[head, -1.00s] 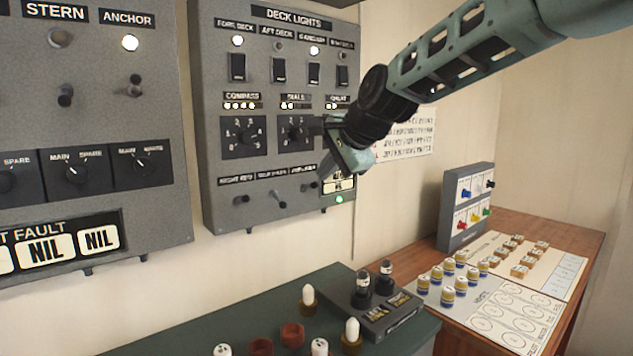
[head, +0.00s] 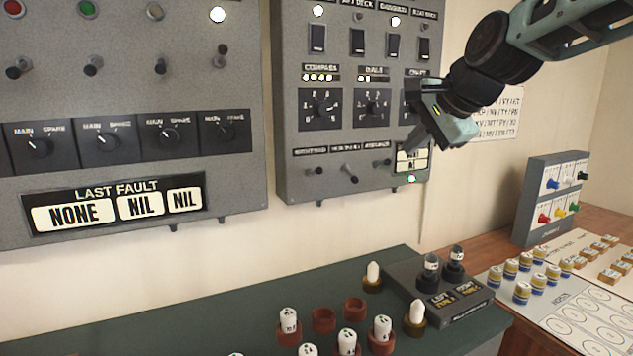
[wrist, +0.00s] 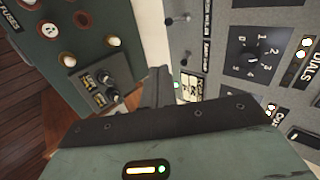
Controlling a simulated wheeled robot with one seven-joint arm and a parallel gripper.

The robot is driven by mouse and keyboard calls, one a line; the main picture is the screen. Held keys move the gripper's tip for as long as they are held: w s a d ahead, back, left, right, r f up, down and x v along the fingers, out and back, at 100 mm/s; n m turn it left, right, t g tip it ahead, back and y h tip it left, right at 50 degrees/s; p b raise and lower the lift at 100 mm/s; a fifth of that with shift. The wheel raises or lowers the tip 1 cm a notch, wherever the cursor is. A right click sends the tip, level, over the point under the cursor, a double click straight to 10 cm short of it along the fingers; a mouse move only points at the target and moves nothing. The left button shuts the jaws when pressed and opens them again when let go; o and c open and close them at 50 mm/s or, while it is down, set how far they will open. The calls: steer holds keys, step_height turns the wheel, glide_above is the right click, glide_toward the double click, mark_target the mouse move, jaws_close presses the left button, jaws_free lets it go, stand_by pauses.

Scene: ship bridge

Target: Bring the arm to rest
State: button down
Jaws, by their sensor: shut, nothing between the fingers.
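My gripper (head: 411,138) is raised in front of the lower right part of the deck lights panel (head: 290,150), in the head view. It is shut and holds nothing. Its wrist hides part of the right-hand rotary dial. In the wrist view the shut fingers (wrist: 158,86) point toward the panel's lower edge, close to a lit green lamp (wrist: 176,85). I cannot tell whether the fingertips touch the panel.
A grey panel with a LAST FAULT display (head: 117,204) hangs at left. Below, a dark green bench (head: 230,310) carries white-topped pegs, red rings and a small black-knobbed box (head: 440,297). A wooden desk at right holds a switch box (head: 553,198) and several blue-yellow pieces.

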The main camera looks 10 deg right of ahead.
steer(key=s+a+f+n+g, duration=0.5)
steer(key=s+a+f+n, duration=0.55)
steer(key=s+f, duration=0.3)
steer(key=s+f+n+g, duration=0.1)
steer(key=s+f+n, duration=0.2)
steer(key=s, duration=0.3)
steer(key=s+f+n+g+h, duration=0.1)
steer(key=s+f+n, duration=0.3)
steer(key=s, duration=0.3)
steer(key=s+f+n+g+h, duration=0.1)
steer(key=s+f+n, duration=0.2)
steer(key=s, duration=0.3)
steer(key=shift+s+f+n+g, duration=0.2)
steer(key=shift+f+n+g, duration=0.05)
steer(key=shift+n+g, duration=0.2)
